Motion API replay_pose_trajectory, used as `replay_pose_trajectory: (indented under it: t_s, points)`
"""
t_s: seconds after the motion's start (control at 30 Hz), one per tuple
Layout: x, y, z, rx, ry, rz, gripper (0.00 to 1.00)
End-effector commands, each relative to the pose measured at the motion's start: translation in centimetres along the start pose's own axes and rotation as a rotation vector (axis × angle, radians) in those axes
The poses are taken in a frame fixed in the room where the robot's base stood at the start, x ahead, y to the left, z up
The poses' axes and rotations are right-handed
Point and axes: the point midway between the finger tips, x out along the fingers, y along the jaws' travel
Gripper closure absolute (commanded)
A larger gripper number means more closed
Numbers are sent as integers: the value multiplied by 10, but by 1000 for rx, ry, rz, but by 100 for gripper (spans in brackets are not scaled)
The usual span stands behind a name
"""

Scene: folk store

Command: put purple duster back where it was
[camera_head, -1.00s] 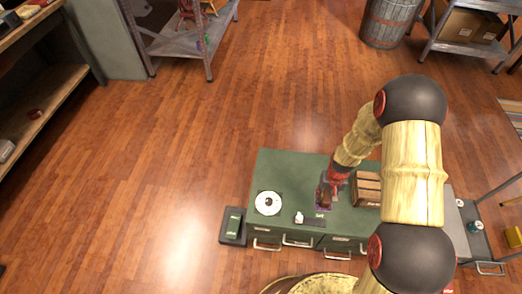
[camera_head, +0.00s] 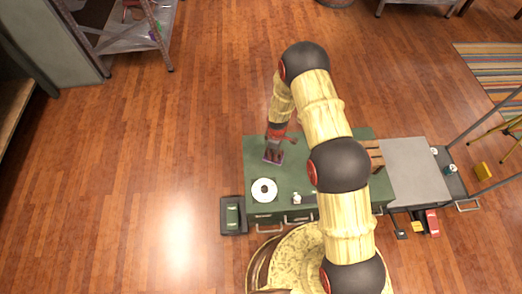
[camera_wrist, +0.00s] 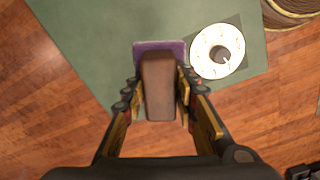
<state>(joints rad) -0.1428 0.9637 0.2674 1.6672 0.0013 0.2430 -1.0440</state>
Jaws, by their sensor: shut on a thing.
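The purple duster (camera_wrist: 158,80) has a brown block-shaped body on a purple base. In the wrist view it lies between the fingers of my gripper (camera_wrist: 158,95), which is shut on it. In the head view the duster (camera_head: 273,156) shows below my gripper (camera_head: 274,145), over the back left part of the green cabinet top (camera_head: 256,172). I cannot tell whether its base touches the top or hangs just above it.
A white disc (camera_head: 264,190) lies on the front left of the green top, and also shows in the wrist view (camera_wrist: 208,60). A small white bottle (camera_head: 296,198) stands right of it. A wooden crate (camera_head: 375,156) is at the right. The back left top is bare.

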Motion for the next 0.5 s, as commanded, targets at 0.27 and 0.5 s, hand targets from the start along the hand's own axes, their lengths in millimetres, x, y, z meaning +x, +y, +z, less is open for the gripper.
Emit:
replay_pose_trajectory:
  t_s: [0.27, 0.5]
  points:
    - [33, 38, -51, 1, 1, 2, 95]
    - [72, 56, -74, 2, 0, 0, 95]
